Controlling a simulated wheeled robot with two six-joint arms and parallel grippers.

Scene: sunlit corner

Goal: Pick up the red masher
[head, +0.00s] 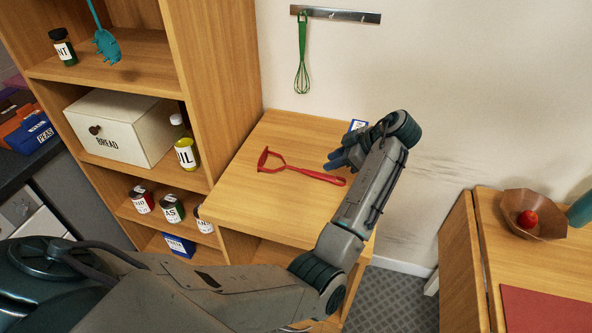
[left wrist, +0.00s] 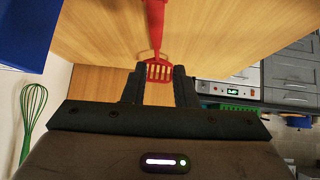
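The red masher (head: 315,175) lies on the top of the low wooden cabinet (head: 250,205). Its flat head is at the left and its handle points right. My left gripper (head: 332,164) is above the cabinet top, near the handle end and apart from the masher. In the left wrist view my left gripper (left wrist: 160,88) is open, with an empty gap between its fingers. The masher (left wrist: 156,40) shows beyond the fingertips, its slotted head lined up with the gap. My right gripper is in neither view.
A blue box (head: 358,125) stands at the cabinet's back, close to my left gripper. A green whisk (head: 302,70) hangs on the wall rail. A tall shelf (head: 215,80) with a bread box (head: 120,128) borders the left. The cabinet top's front left is clear.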

